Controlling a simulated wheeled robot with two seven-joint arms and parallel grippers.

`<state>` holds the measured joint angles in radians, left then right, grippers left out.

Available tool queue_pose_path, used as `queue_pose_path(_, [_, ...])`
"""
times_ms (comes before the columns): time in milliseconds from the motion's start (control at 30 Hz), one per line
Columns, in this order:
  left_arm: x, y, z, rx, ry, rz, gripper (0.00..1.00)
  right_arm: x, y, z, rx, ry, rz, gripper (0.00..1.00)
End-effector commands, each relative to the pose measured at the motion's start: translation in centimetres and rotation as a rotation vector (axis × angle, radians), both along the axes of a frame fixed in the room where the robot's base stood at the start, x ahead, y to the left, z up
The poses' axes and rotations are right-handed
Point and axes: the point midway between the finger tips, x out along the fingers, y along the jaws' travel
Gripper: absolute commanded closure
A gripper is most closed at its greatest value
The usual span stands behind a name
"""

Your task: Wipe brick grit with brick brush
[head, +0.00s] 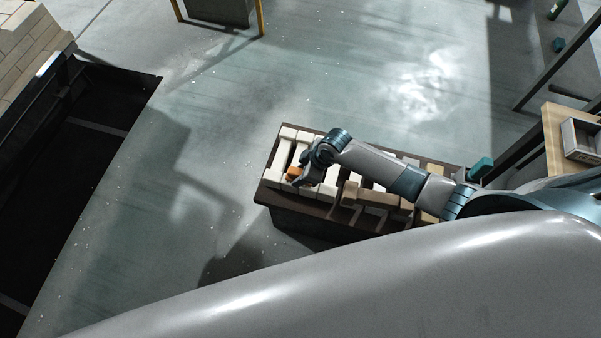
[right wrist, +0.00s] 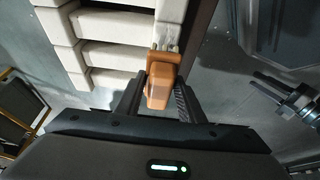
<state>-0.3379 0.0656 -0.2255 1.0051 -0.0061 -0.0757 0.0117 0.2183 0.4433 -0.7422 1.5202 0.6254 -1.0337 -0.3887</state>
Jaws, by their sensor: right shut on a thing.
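The brick brush (right wrist: 160,85) has an orange-brown handle and pale bristles. My right gripper (right wrist: 158,100) is shut on its handle in the right wrist view. The bristle end is at a pale brick, beside the dark edge of the kiln car; I cannot tell whether it touches. In the head view the orange brush (head: 294,173) shows at my right gripper (head: 300,178), over the left end of the car. Pale bricks (head: 277,160) lie in spaced rows on the kiln car (head: 264,197). I cannot make out grit on the bricks.
Tan bricks (head: 372,197) lie across the pale ones near the car's front. A small teal block (head: 481,167) is at the car's right end. A dark pit (head: 75,160) and a brick stack (head: 28,45) are at the left. Open floor surrounds the car's left and back.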

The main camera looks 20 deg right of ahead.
Motion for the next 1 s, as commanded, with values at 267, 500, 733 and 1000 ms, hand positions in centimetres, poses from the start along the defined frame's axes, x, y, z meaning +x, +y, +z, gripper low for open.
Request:
queue_pose_path(267, [0.1,-0.7,0.6,-0.009,-0.001,0.002,0.69,0.0,0.0,0.1,0.001,-0.001,0.0,0.82])
queue_pose_path(500, [0.0,-0.6,0.7,-0.006,0.0,-0.002,0.69,-0.2,-0.1,0.1,0.001,0.001,0.0,0.82])
queue_pose_path(733, [0.1,-0.5,1.8,-0.005,-0.001,-0.001,0.69,-1.6,-0.6,0.3,0.001,0.001,-0.001,0.82])
queue_pose_path(1000, [0.1,-0.4,3.1,-0.005,-0.001,-0.001,0.69,-3.6,-1.4,0.2,0.0,0.002,-0.001,0.82])
